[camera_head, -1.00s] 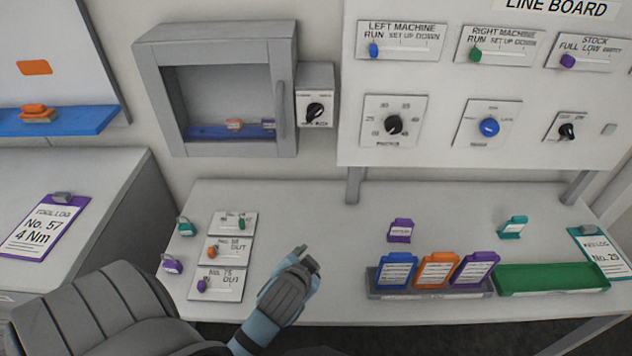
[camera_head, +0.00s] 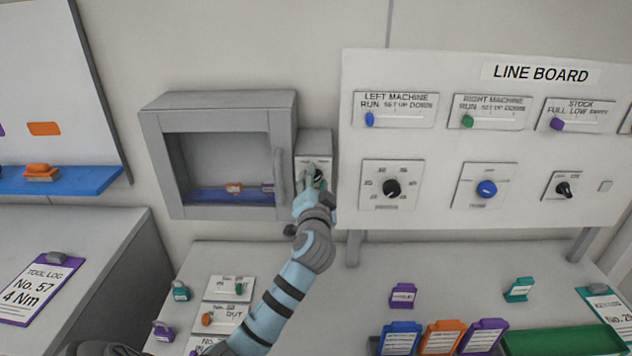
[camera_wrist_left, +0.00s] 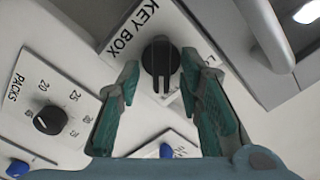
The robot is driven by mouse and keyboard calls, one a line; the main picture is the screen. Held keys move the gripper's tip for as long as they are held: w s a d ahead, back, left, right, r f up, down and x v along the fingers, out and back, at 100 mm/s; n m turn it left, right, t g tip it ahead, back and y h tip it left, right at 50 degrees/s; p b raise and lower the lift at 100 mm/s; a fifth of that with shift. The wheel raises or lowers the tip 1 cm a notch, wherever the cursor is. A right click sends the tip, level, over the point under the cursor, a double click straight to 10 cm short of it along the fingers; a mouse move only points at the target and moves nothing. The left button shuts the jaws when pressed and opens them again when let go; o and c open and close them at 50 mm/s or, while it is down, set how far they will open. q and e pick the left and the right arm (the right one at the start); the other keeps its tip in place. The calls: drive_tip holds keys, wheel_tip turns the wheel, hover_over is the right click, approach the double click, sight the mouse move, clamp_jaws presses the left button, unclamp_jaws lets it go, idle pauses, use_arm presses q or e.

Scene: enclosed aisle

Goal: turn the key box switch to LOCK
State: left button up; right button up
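The key box switch is a black rotary knob (camera_wrist_left: 161,62) on a white plate in the left wrist view. The plate carries the words KEY BOX, and another label, partly hidden, starts with "LO". In the head view the switch's grey housing (camera_head: 314,144) is mounted at the right of the grey key box (camera_head: 218,101), and my gripper covers much of the knob. My left gripper (camera_wrist_left: 163,88) is open, with its teal fingers to either side of the knob; I cannot tell whether they touch it. My right gripper is not in view.
The key box's vertical handle (camera_head: 280,172) stands just left of the switch. The line board (camera_head: 440,210) with several dials and sliders is close on the right. Below is a bench (camera_head: 345,300) with tags, cards and a green tray (camera_head: 565,340).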

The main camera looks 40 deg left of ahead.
use_arm(q)
drive_tip(key=shift+w+a+r, duration=0.1)
clamp_jaws()
